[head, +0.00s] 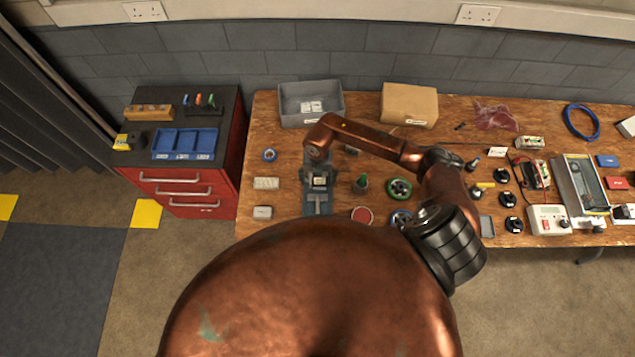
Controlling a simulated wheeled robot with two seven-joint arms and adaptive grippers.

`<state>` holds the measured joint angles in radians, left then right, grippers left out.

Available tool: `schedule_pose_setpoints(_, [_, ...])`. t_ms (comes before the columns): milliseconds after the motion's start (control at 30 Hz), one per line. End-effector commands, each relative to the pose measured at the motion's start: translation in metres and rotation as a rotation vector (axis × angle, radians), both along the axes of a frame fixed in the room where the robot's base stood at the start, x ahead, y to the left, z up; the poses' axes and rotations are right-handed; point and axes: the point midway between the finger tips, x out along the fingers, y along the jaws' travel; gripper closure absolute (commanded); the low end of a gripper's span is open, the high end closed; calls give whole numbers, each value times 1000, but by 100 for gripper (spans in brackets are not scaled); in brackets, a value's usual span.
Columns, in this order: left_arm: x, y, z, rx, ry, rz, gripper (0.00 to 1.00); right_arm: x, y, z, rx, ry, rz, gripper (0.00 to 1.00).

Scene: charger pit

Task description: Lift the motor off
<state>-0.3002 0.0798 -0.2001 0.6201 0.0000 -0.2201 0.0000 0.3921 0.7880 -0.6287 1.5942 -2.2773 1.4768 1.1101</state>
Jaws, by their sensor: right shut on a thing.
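My right gripper (318,172) hangs at the end of the copper arm, pointing down over a blue-grey stand (317,209) on the wooden bench. It is shut on a small grey thing, which I take to be the motor (320,184), at the upper part of the stand. The jaws and wrist hide much of it. I cannot tell whether the motor still touches the stand. My left gripper is not in view.
The wooden bench (275,215) holds a grey bin (310,103), a cardboard box (409,104), a green wheel (399,188) and a green-topped item (362,182) close to the stand. Several tools and meters crowd the right side. A red drawer cabinet (184,190) stands at left.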

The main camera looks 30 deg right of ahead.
Motion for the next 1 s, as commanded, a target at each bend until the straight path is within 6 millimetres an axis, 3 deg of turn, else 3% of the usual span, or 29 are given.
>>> schedule_pose_setpoints(300, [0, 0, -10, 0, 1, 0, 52, -45, 28, 67, 1, -3, 7, 68])
schedule_pose_setpoints(633, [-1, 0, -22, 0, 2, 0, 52, -104, 64, 95, 1, 1, 5, 68])
schedule_pose_setpoints(1000, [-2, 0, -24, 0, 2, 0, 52, -120, 74, 105, 1, 2, 1, 68])
